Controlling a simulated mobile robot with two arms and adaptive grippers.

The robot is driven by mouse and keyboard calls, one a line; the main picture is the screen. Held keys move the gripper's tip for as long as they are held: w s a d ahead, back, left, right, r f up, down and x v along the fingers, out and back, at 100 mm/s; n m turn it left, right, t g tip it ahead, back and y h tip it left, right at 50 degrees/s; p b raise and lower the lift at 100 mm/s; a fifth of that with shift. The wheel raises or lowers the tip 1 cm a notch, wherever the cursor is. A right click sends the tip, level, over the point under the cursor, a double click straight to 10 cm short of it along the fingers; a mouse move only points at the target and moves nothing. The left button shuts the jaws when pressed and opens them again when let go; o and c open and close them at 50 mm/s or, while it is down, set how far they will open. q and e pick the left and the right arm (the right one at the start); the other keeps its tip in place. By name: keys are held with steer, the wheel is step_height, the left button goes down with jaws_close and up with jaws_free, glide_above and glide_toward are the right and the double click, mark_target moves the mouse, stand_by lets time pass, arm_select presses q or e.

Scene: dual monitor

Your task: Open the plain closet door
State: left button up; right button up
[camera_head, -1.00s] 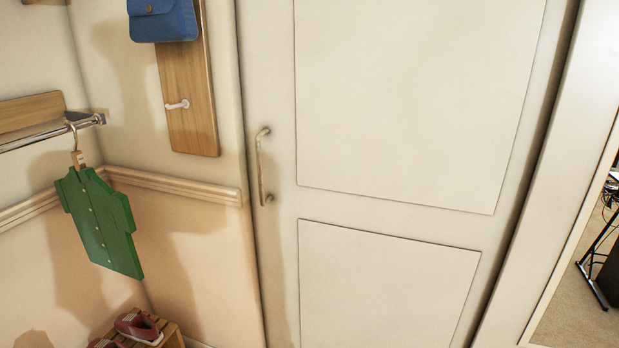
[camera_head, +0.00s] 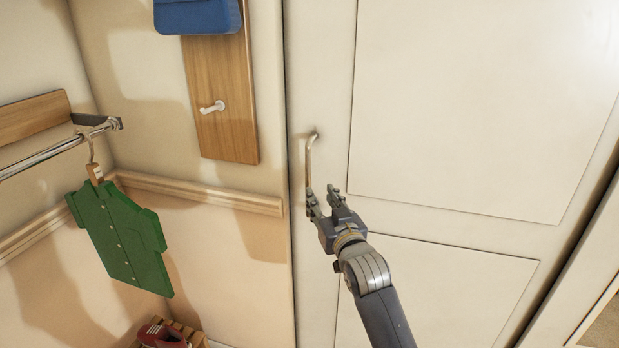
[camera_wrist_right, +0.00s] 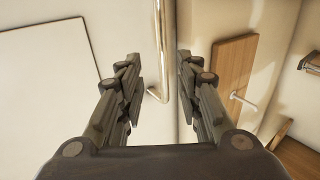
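The plain closet door (camera_head: 455,120) is a cream panelled door, shut in its frame. Its metal bar handle (camera_head: 309,155) stands upright near the door's left edge. The handle also shows in the right wrist view (camera_wrist_right: 160,50), rising between and beyond the fingers. My right gripper (camera_head: 325,194) is in front of the handle's lower end, with its fingers spread. In the right wrist view the right gripper (camera_wrist_right: 160,80) is open, with a clear gap between its fingers. I cannot tell whether a finger touches the handle. My left gripper is not in view.
A wooden board with a white peg (camera_head: 212,107) and a blue bag (camera_head: 198,14) are on the wall left of the door. A green shirt (camera_head: 122,238) hangs from a metal rail (camera_head: 50,150). A red shoe (camera_head: 160,335) sits low at left.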

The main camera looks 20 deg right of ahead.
mark_target(309, 181)
steer(key=w+p, duration=0.1)
steer(key=w, duration=0.8)
steer(key=shift+w+a+p, duration=0.1)
steer(key=shift+w+p, duration=0.05)
steer(key=shift+p, duration=0.15)
steer(key=shift+w+f, duration=0.1)
steer(key=shift+w, duration=0.45)
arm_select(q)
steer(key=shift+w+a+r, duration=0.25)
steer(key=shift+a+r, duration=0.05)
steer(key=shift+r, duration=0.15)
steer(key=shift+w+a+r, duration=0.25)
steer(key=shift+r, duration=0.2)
arm_select(e)
steer(key=shift+w, duration=0.1)
jaws_close()
